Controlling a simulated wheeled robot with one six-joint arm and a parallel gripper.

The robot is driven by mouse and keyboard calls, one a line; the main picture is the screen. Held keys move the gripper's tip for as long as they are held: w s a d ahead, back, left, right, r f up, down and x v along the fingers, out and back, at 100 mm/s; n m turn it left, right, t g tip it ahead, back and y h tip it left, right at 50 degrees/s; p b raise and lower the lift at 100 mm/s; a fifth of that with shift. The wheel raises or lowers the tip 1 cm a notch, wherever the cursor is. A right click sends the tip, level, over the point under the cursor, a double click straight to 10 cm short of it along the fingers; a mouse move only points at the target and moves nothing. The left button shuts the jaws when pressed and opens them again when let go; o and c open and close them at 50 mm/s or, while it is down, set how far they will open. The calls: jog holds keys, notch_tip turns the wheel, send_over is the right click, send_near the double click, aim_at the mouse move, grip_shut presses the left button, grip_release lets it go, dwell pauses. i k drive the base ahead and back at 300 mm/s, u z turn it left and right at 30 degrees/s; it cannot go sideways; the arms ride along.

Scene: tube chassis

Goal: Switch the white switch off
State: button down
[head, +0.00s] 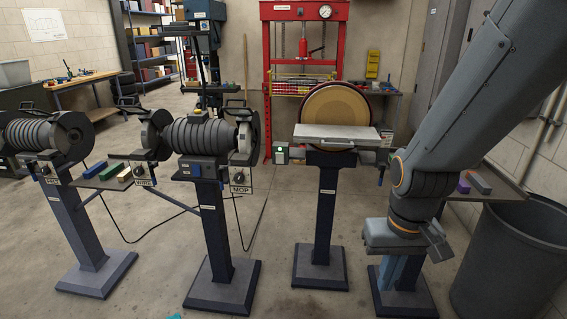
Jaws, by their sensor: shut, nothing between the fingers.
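A dark box with a pale, greenish front (282,153) sits left of the disc sander's table. These are too small to tell which is the white switch or how it is set. My gripper (402,240) hangs low at the right, in front of a blue pedestal, apart from all these boxes. It is shut and empty; its fingertips are not clearly visible.
The disc sander (325,137) stands on a pedestal left of my arm. A grey bin (510,255) stands at the right, and a small shelf with coloured blocks (479,182) is behind my arm. A red press (303,50) is at the back. Concrete floor lies open between pedestals.

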aim_at(279, 156)
jog(key=u, duration=0.5)
jog(key=i, duration=1.25)
jog(key=z, duration=0.05)
